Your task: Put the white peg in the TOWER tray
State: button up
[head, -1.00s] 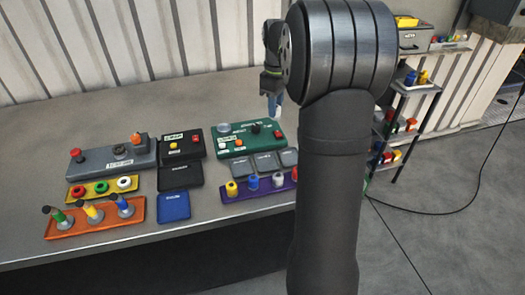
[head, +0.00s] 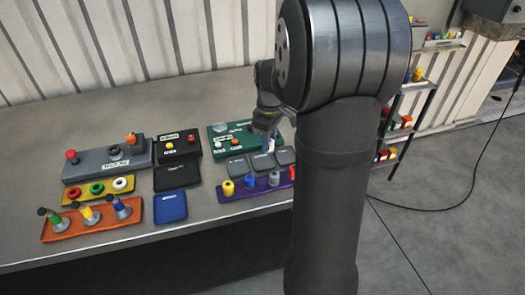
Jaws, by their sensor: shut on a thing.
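My gripper (head: 268,132) is shut on a small pale piece (head: 269,146), which looks like the white peg, though it is tiny and partly hidden by the fingers. It is over the back part of the middle one of three small grey trays: left tray (head: 237,167), middle tray (head: 262,163), right tray (head: 286,157). I cannot tell whether the peg touches the tray. The tray labels are too small to read, so I cannot tell which is TOWER.
A green panel (head: 218,154) with knobs stands just behind the trays. A purple rack (head: 240,193) with several coloured pegs lies in front, partly hidden by my arm.

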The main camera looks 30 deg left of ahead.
jog(key=shift+s+a+f, duration=0.1)
jog(key=shift+a+f, duration=0.65)
jog(key=shift+a, duration=0.3)
jog(key=shift+f, duration=1.85)
jog(key=shift+f, duration=0.15)
jog(key=o, duration=1.1)
jog(key=shift+c, duration=0.2)
notch_tip(320, 180, up, 12)
jog(key=shift+r, duration=0.2)
